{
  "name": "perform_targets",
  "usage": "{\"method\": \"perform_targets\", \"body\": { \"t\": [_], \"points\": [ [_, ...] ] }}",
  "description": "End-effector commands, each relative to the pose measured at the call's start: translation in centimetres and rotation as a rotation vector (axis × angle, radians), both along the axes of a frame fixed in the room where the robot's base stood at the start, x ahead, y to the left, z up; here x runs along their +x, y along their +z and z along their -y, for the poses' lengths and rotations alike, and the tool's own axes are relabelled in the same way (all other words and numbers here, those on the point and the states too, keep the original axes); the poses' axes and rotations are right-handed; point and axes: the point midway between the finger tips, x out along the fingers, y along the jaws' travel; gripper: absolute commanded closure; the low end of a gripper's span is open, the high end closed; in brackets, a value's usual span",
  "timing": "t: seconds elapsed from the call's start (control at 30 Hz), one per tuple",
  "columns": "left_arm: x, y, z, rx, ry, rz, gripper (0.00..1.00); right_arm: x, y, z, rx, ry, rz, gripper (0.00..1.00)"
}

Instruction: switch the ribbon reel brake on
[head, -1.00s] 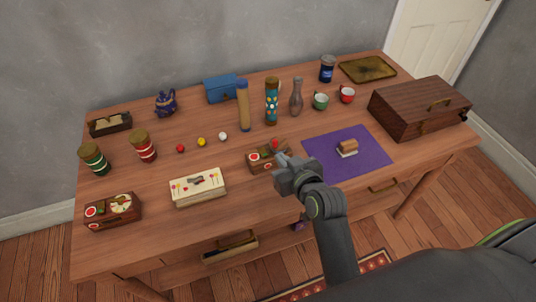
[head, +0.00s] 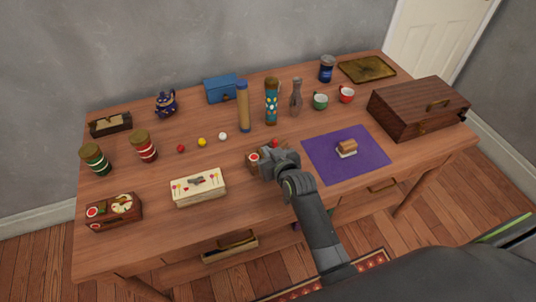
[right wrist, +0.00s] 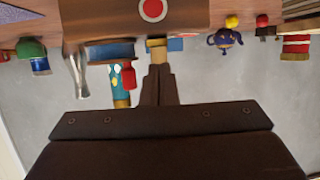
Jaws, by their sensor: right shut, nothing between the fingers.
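A small wooden box (head: 254,160) with a red-and-white round mark stands near the middle of the table front. I take it for the ribbon reel, though the reel itself is hard to make out. A red-tipped lever (head: 274,143) rises at its back right. In the right wrist view, the box (right wrist: 100,22) fills the top and the red lever (right wrist: 128,74) shows just left of the fingers. My right gripper (head: 267,158) is shut and empty, in front of the box and covering part of it. Contact cannot be told. My left gripper is out of view.
A similar wooden box with a dial (head: 114,211) stands at the front left. A cream box (head: 198,188) lies left of my gripper, a purple mat (head: 325,165) right. Tall tubes (head: 243,107) and a patterned cylinder (head: 272,102) stand behind.

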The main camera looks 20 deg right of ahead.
Motion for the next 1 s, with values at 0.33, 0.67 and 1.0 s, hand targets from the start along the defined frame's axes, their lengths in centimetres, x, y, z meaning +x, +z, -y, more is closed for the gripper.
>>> {"method": "perform_targets", "body": {
  "t": [0.33, 0.67, 1.0],
  "points": [
    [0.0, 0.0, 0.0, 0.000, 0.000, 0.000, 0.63, -0.2, -1.3, 0.0, 0.000, 0.000, 0.002, 1.00],
    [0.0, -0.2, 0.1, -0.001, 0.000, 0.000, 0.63, -0.4, -2.2, 0.0, 0.002, 0.001, 0.005, 1.00],
    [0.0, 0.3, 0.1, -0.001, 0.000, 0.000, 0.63, -0.4, -1.8, 0.0, 0.001, 0.001, 0.003, 1.00]
  ]
}}
